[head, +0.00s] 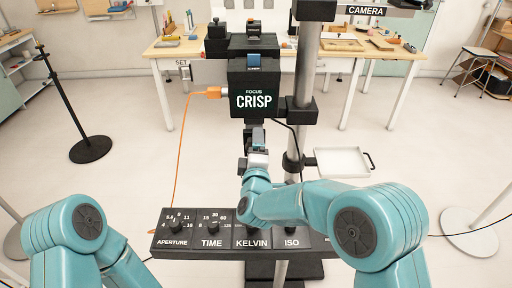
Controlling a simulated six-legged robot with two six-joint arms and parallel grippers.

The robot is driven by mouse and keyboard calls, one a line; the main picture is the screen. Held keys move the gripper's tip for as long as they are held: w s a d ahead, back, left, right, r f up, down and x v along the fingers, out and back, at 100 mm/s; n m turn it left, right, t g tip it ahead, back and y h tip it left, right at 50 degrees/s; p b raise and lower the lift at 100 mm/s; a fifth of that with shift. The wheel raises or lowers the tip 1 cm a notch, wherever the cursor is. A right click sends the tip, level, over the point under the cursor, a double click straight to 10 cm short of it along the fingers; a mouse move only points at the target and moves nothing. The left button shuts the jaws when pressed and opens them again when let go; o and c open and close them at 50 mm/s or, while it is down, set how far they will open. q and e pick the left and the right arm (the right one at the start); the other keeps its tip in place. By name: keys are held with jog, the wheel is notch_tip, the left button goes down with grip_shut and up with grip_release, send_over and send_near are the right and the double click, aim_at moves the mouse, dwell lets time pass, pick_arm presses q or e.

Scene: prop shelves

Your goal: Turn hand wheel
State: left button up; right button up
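A black camera box (255,88) labelled "FOCUS CRISP" is mounted on a grey post (296,150) in the middle. My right arm reaches in from the right, and its gripper (256,136) points up just below the box. Its fingertips are small and overlap dark parts under the box, so I cannot tell whether they are open or touch anything. No hand wheel can be made out clearly; it may be hidden behind the gripper. My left arm is folded at the lower left, and its gripper is out of view.
A black panel (203,243) with dials for aperture, time, Kelvin and ISO stands in front, partly behind my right arm. An orange cable (181,140) hangs left of the box. A white tray (338,166) sits right of the post. A black stand (91,149) is at left.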

jog(key=s+b, duration=0.3)
jog(key=s, duration=1.3)
jog(key=shift+s, duration=0.15)
